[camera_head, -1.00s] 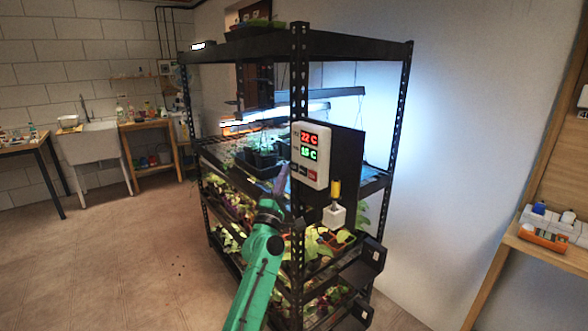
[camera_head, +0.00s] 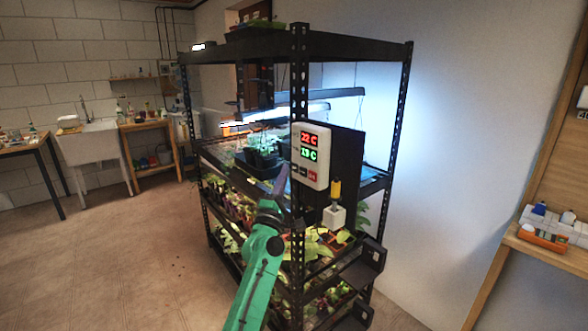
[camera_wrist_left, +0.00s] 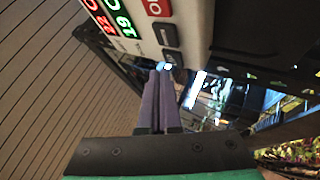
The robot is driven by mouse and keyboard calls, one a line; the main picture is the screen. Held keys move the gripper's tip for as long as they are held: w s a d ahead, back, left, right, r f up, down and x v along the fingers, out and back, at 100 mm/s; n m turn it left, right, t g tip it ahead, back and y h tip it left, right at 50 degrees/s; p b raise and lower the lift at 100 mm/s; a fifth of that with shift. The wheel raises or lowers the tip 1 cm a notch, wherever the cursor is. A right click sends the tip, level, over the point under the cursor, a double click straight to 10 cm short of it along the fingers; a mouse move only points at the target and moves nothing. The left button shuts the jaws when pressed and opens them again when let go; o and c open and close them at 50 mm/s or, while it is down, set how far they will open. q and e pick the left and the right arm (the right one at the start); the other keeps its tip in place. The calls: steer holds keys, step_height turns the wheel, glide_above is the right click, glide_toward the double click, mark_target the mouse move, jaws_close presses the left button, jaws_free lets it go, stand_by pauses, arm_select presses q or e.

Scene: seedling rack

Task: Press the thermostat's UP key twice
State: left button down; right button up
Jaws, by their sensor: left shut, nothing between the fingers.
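The thermostat (camera_head: 311,141) is a white box on a dark panel at the rack's front post. Its display shows red 22 C above green 19 C. A row of small keys sits below, with a red one (camera_head: 312,177) at the right end. My left gripper (camera_head: 284,171) is shut and empty, its fingertips at the left end of the key row. In the left wrist view its purple fingers (camera_wrist_left: 162,72) point at the lowest key, which they partly hide. A dark key (camera_wrist_left: 168,36) and the red key show beyond. I cannot tell whether the tips touch. My right gripper is out of view.
The black rack (camera_head: 350,42) holds several plants under bright lamps. A white block with a yellow top (camera_head: 334,215) is just below the thermostat. A wooden shelf (camera_head: 560,247) stands at the right.

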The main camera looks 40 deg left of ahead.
arm_select(q)
steer(key=shift+w, duration=0.15)
stand_by(0.7)
steer(key=shift+w+d, duration=0.15)
steer(key=shift+w, duration=0.15)
steer(key=shift+w+d, duration=0.1)
steer(key=shift+w, duration=0.2)
stand_by(0.5)
stand_by(0.3)
steer(key=shift+s+a, duration=0.2)
steer(key=shift+s, duration=0.55)
steer(key=shift+s+a+p, duration=0.1)
steer(key=shift+s+a, duration=0.15)
steer(key=shift+s, duration=0.55)
steer(key=shift+s+a+p, duration=0.1)
steer(key=shift+s+a, duration=0.15)
steer(key=shift+s, duration=0.55)
steer(key=shift+s+a+p, duration=0.1)
steer(key=shift+s+a, duration=0.15)
steer(key=shift+s, duration=0.55)
stand_by(0.4)
